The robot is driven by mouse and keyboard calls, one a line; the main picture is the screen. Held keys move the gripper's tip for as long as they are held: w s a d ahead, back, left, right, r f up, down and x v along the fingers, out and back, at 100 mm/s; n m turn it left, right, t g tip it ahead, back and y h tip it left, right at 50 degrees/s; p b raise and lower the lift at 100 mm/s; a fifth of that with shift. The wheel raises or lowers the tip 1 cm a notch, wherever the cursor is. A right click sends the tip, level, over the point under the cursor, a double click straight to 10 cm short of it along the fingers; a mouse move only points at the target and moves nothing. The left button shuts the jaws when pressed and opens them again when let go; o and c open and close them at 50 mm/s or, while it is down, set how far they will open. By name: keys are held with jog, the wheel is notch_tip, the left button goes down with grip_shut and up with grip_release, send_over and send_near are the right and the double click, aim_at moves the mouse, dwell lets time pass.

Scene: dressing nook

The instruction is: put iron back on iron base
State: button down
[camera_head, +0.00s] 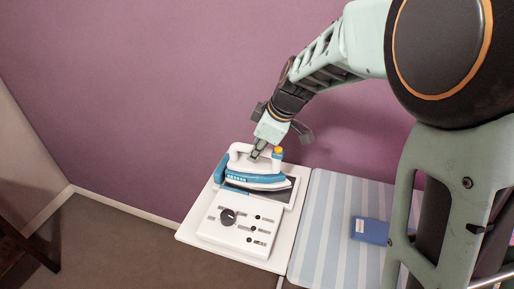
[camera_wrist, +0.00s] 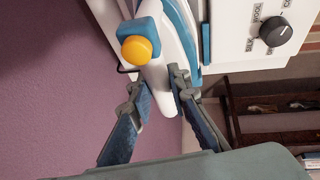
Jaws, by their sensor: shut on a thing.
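The iron (camera_head: 256,181) is white and blue with an orange knob. It lies level over the dark plate at the back of the white iron base (camera_head: 212,226), its tip to the right; I cannot tell whether it fully touches the plate. My gripper (camera_head: 257,151) reaches down from above and is shut on the iron's white handle. In the wrist view, the fingers of my gripper (camera_wrist: 158,88) are on either side of the handle, next to the orange knob of the iron (camera_wrist: 137,50). The iron base (camera_wrist: 232,45) shows at upper right with its dial.
The iron base stands at the left end of a striped ironing board (camera_head: 325,215). A blue box (camera_head: 370,230) lies on the board at right. A purple wall (camera_head: 130,90) is close behind. A dark wooden piece of furniture (camera_head: 22,245) stands at far left.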

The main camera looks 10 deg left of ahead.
jog(key=shift+w+f, duration=0.1)
jog(key=shift+f, duration=0.2)
